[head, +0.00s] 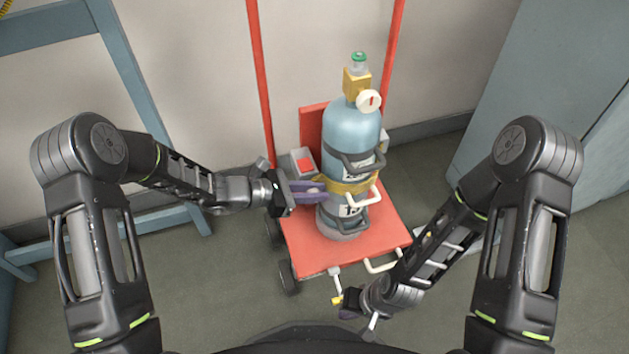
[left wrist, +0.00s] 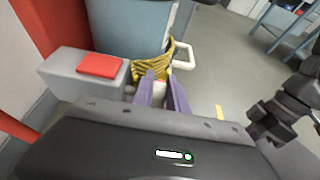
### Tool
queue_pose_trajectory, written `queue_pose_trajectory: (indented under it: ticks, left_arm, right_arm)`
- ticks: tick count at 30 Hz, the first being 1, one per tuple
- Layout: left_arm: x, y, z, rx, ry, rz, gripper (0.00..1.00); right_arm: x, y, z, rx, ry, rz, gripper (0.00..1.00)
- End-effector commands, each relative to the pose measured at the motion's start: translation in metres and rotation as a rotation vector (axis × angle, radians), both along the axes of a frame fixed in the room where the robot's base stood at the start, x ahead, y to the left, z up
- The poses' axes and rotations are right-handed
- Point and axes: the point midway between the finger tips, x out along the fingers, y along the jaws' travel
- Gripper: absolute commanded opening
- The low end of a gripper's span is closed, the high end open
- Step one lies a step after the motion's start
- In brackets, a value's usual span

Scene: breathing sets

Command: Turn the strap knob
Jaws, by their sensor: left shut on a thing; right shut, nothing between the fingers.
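A blue gas cylinder (head: 353,128) stands upright on a red cart, with a yellow-and-black strap (head: 352,188) around its lower half. The strap also shows in the left wrist view (left wrist: 150,62). My left gripper (head: 317,190) is at the left side of the strap. Its purple fingers (left wrist: 160,92) are shut on a small pale knob (left wrist: 159,90) at the strap; the fingers hide much of it. A white handle (head: 362,197) sticks out at the strap's front. My right gripper (head: 344,307) is shut and empty, low in front of the cart.
The red cart (head: 310,258) has wheels and tall red posts (head: 260,80). A grey box with a red top (head: 303,162) sits left of the cylinder. A gauge (head: 369,101) is at the cylinder's top. A blue frame (head: 130,85) stands left, a blue-grey cabinet (head: 540,90) right.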

Motion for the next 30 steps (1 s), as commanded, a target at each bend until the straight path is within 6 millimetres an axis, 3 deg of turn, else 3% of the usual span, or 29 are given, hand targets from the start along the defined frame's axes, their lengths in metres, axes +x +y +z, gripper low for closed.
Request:
queue_pose_trajectory:
  ticks: [1, 9, 26, 27, 30]
  left_arm:
    - [0.0, -0.001, 0.008, 0.032, 0.009, -0.002, 0.0]
    - [0.001, -0.003, 0.003, 0.171, 0.055, 0.0, 0.0]
    - [0.002, -0.003, -0.002, 0.215, 0.07, 0.001, 0.0]
    - [0.002, -0.003, -0.002, 0.215, 0.07, 0.001, 0.21]
    - [0.002, -0.003, -0.002, 0.215, 0.07, 0.001, 0.3]
  right_arm:
    - [-0.002, 0.002, 0.014, 0.004, 0.004, 0.005, 0.0]
    - [-0.009, 0.008, 0.036, 0.012, 0.015, 0.02, 0.0]
    - [-0.008, 0.008, 0.04, 0.011, 0.014, 0.019, 0.0]
    - [-0.008, 0.008, 0.04, 0.011, 0.014, 0.019, 0.0]
    - [-0.008, 0.008, 0.04, 0.011, 0.013, 0.018, 0.0]
